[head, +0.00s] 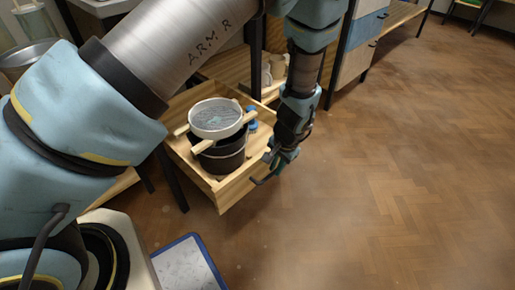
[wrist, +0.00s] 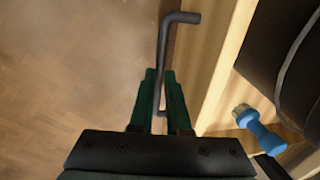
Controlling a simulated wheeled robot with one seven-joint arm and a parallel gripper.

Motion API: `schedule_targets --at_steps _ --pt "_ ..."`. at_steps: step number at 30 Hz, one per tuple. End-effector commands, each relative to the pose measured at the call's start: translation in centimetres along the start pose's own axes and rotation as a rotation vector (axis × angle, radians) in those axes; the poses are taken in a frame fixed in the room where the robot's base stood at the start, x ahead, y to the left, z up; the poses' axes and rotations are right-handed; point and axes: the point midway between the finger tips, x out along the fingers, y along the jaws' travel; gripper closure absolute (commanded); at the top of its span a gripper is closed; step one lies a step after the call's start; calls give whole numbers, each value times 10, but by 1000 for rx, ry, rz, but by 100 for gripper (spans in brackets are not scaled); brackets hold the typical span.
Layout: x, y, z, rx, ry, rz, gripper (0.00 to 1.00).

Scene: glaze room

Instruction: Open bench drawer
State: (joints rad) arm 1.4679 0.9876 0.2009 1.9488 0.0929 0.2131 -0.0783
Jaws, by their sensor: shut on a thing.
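The wooden bench drawer (head: 236,188) stands pulled out from under the bench in the head view, its inside showing. Its front panel also shows in the wrist view (wrist: 203,65). The dark bar handle (wrist: 167,62) runs along the drawer front and bends at its far end; part of it shows in the head view (head: 262,181). My gripper (wrist: 158,95) is shut on the handle, with the green fingers on either side of the bar. In the head view my gripper (head: 278,162) is at the drawer's front, right of its contents.
The drawer holds a dark bucket (head: 222,160), a round sieve (head: 216,113) resting on wooden sticks above it, and a blue object (head: 252,124). A dark bench leg (head: 256,65) stands behind. A blue-edged board (head: 190,266) is in front. The wood floor (head: 410,160) at right is clear.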

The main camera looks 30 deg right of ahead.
Motion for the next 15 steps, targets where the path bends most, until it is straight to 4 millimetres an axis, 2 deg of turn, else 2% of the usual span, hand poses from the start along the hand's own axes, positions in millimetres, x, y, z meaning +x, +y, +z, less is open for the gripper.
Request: schedule_targets --at_steps 1,6,15 --pt "-6 16 0 9 0 0 100" --pt "-13 57 1 7 0 0 100" --pt "-21 106 1 3 0 0 100"
